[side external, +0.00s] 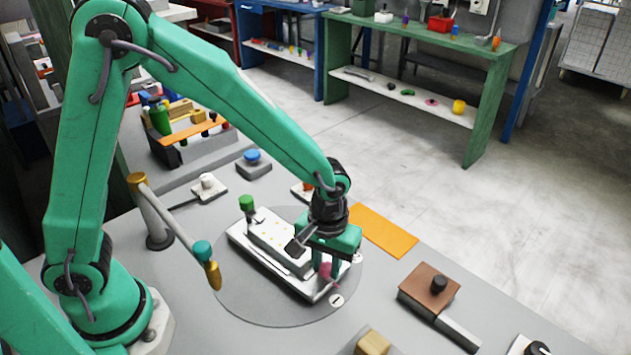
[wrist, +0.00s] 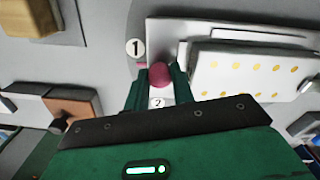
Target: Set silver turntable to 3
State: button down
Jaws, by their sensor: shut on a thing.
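The silver turntable (side external: 240,292) is a flat round grey disc set in the bench top. It bears a white plate with a raised white block (side external: 275,240) dotted with gold, also in the wrist view (wrist: 240,75). A green knob (side external: 247,203) stands at the plate's far left end, and a pink knob (side external: 325,271) at its near right end. My gripper (side external: 328,266) points down and is shut on the pink knob, which shows between the fingers in the wrist view (wrist: 160,75). A round label 1 (wrist: 136,48) and a label 2 (wrist: 157,103) show near the fingers. No 3 is readable.
A jointed post with gold ends (side external: 178,218) stands left of the turntable. An orange mat (side external: 385,232) lies behind right. A brown block with a black knob (side external: 428,284) and a wooden block (side external: 372,343) sit at right and front. A blue button (side external: 252,157) is behind.

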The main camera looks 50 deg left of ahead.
jog(key=shift+w+a+n, duration=0.2)
jog(key=shift+w+n, duration=0.5)
jog(key=shift+w+a+n, duration=0.2)
jog(key=shift+w+n, duration=0.5)
jog(key=shift+w+a+n, duration=0.2)
jog(key=shift+w+n, duration=0.5)
jog(key=shift+w+a+n, duration=0.55)
jog(key=shift+w+n, duration=0.25)
jog(key=shift+n, duration=0.1)
jog(key=shift+w+a+n, duration=0.55)
jog(key=shift+w+n, duration=0.25)
jog(key=shift+n, duration=0.1)
jog(key=shift+w+a+n, duration=0.8)
jog(key=shift+a+n, duration=0.15)
jog(key=shift+n, duration=0.25)
jog(key=shift+w+a+n, duration=0.3)
jog(key=shift+a+n, duration=0.25)
jog(key=shift+n, duration=0.1)
jog(key=shift+w+a+n, duration=0.25)
jog(key=shift+a+n, duration=0.3)
jog(key=shift+n, duration=0.1)
jog(key=shift+w+a+n, duration=0.15)
jog(key=shift+a+n, duration=0.4)
jog(key=shift+a, duration=0.05)
jog(key=shift+w+a+n, duration=0.15)
jog(key=shift+a+n, duration=0.4)
jog(key=shift+w+a+n, duration=0.1)
jog(key=shift+a+n, duration=0.9)
jog(key=shift+a, duration=0.15)
